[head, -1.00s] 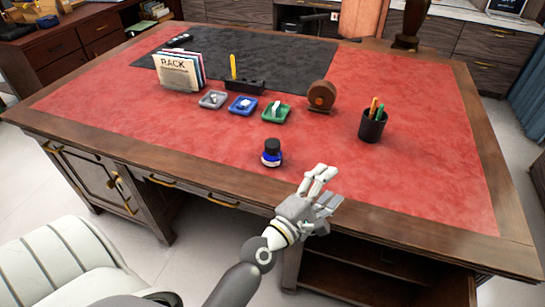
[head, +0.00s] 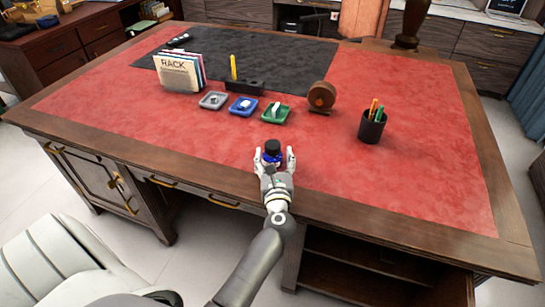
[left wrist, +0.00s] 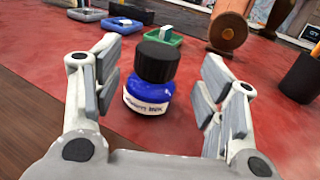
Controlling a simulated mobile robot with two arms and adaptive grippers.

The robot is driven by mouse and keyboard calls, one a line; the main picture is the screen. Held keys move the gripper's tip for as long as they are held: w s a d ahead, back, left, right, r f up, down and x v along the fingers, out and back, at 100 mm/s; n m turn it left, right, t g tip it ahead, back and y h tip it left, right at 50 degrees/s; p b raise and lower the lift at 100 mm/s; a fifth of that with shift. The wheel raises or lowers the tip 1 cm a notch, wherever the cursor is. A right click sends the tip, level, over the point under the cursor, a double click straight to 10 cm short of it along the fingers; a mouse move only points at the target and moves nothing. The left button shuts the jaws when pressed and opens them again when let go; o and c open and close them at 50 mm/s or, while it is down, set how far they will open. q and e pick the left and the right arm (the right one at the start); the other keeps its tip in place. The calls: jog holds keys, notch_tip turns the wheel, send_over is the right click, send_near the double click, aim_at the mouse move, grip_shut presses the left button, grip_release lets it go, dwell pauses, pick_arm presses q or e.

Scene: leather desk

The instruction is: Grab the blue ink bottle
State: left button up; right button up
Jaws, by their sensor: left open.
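The blue ink bottle (head: 273,148) has a black cap and a white label, and stands upright on the red leather near the desk's front edge. It also shows in the left wrist view (left wrist: 151,90), a little beyond and between the fingers. My left gripper (head: 274,158) is open, with one finger on each side of the bottle. In the left wrist view the gripper (left wrist: 158,85) shows gaps between the fingers and the bottle on both sides. The bottle's lower front is partly hidden by the gripper in the head view. My right gripper does not show.
Behind the bottle are a grey tray (head: 213,100), a blue tray (head: 243,106) and a green tray (head: 276,114). A round brown object (head: 321,96) and a black pen cup (head: 372,127) stand to the right. The red leather (head: 420,170) right of the bottle is clear.

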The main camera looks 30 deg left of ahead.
aim_at(273, 150)
pick_arm(q)
jog(key=shift+w+a+r, duration=0.15)
jog(key=shift+w+a, duration=0.1)
jog(key=shift+w, duration=0.05)
jog(key=p+x, duration=0.1)
jog(key=x, duration=0.3)
jog(key=shift+w+a, duration=0.15)
jog(key=shift+a, duration=0.1)
grip_shut()
